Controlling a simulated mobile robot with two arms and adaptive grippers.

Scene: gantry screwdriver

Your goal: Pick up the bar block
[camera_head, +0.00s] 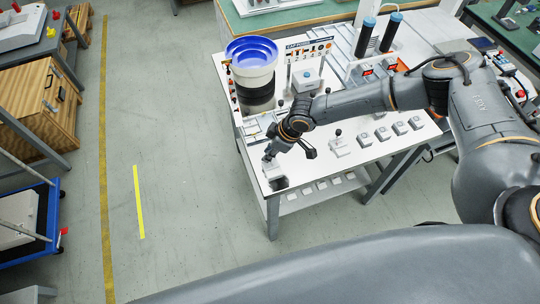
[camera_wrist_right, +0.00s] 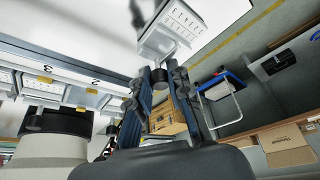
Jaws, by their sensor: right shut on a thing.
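My right gripper (camera_head: 270,157) reaches down over the near left corner of the white table (camera_head: 320,165). It is shut on a small pale block, the bar block (camera_head: 273,170), at that corner. In the right wrist view, the fingertips (camera_wrist_right: 166,70) close around a dark knob on the white block (camera_wrist_right: 175,28), whose face has a row of small marks. I cannot tell whether the block touches the table. My left gripper is not in view.
A row of similar pale blocks (camera_head: 400,127) stands along the table to the right; a block with a black knob (camera_head: 339,146) is nearer. A blue-topped bowl feeder (camera_head: 252,50) and a labelled sign panel (camera_head: 310,47) stand behind.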

